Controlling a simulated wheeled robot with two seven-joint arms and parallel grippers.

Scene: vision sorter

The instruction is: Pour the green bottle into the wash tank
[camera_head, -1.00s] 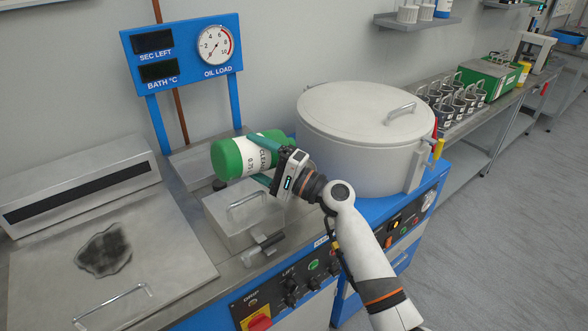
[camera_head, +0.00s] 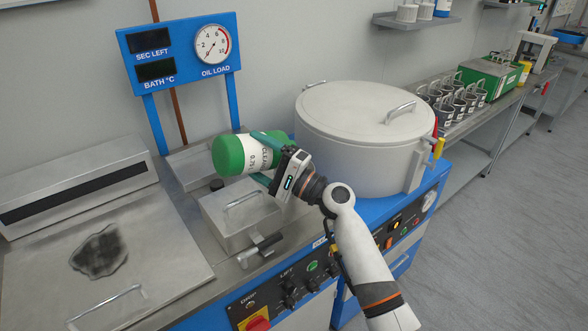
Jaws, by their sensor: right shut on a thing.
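The green bottle (camera_head: 231,156) has a white label and lies almost level in the air, its left end slightly lower. My right gripper (camera_head: 262,159) is shut around its right part, and the fingers hide some of the label. The bottle is above a small steel lidded box (camera_head: 238,212) and steel recess of the blue washing machine (camera_head: 215,305). No liquid stream shows. I cannot tell for sure which opening is the wash tank. My left gripper is out of view.
A large round lidded vessel (camera_head: 350,115) stands right of the bottle. A blue gauge panel (camera_head: 185,50) rises behind. A steel lid with a dark stain (camera_head: 100,250) lies left. Several metal cups (camera_head: 455,100) and a green box (camera_head: 490,75) stand on the far bench.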

